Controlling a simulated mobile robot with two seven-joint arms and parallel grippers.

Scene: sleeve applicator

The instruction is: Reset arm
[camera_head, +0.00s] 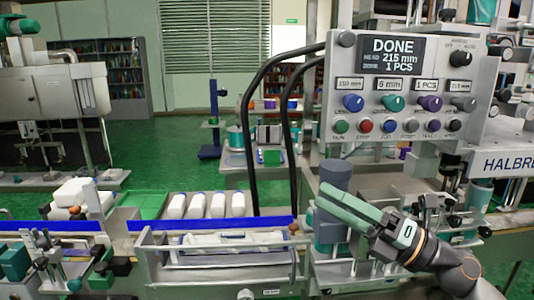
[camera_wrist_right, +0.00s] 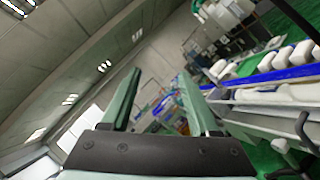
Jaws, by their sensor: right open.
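My right arm comes in from the lower right of the head view. Its gripper (camera_head: 324,197) has green fingers pointing up and left, in front of the grey cylinder (camera_head: 335,174) on the machine front. In the right wrist view the two fingers (camera_wrist_right: 160,82) stand apart with nothing between them. My left gripper shows in neither view. The control panel (camera_head: 405,85) stands above the right gripper, and its screen (camera_head: 391,56) reads DONE, 215 mm, 1 PCS.
A steel tray (camera_head: 222,262) with white pieces sits left of the gripper. Two black hoses (camera_head: 255,130) arch up to the panel. More machinery (camera_head: 52,92) stands at the left.

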